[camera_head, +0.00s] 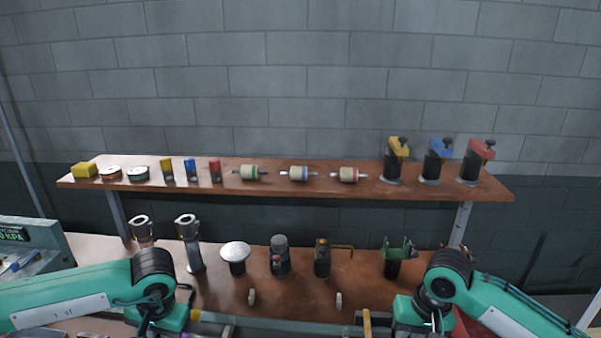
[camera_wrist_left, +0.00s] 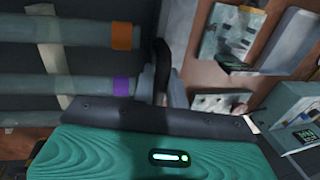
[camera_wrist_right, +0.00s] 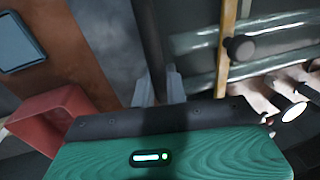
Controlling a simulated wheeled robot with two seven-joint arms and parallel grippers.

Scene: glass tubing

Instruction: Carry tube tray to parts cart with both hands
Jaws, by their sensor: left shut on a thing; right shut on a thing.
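The tube tray shows only in part at the bottom of the head view, with pale glass tubes (camera_head: 290,325) lying across it between my grippers. In the left wrist view, tubes with an orange band (camera_wrist_left: 121,36) and a purple band (camera_wrist_left: 121,86) lie beside my left gripper (camera_wrist_left: 160,85), which is shut on a dark upright handle (camera_wrist_left: 162,58) at the tray's end. My right gripper (camera_wrist_right: 159,85) is shut at the tray's other end, by its dark edge (camera_wrist_right: 150,35); the exact grip is partly hidden. The tray's underside is out of sight.
A brown bench (camera_head: 310,292) with several fittings and clamps lies ahead, under a raised shelf (camera_head: 320,183) of small parts. A grey box with a display (camera_head: 30,240) stands at left. A red bin (camera_wrist_right: 50,120) is near my right gripper.

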